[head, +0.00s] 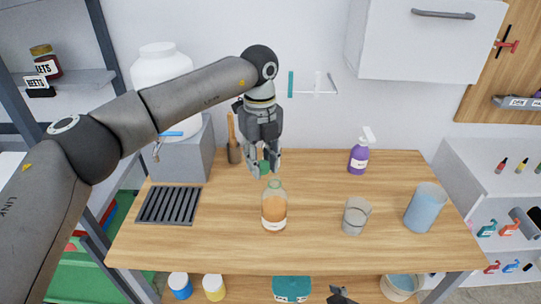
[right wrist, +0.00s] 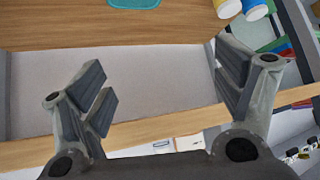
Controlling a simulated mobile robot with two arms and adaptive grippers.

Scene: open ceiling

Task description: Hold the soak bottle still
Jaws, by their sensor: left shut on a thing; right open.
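A clear bottle (head: 274,211) with orange liquid and a pale label stands upright on the wooden table in the head view; I take it to be the soak bottle. My left gripper (head: 265,170) is just above and behind the bottle's neck, pointing down. It is shut on a small green thing (head: 264,168), mostly hidden by the fingers; I cannot tell what it is. My right gripper (right wrist: 165,95) is open and empty in the right wrist view. Its tip shows at the bottom of the head view (head: 341,296), below the table's front edge.
On the table (head: 315,250) stand a glass beaker (head: 356,217), a blue-filled pitcher (head: 425,208), a purple spray bottle (head: 360,152), a black rack (head: 168,205) and a white jar (head: 160,72) on a grey stand. A lower shelf holds a teal box (head: 291,288). The front middle is clear.

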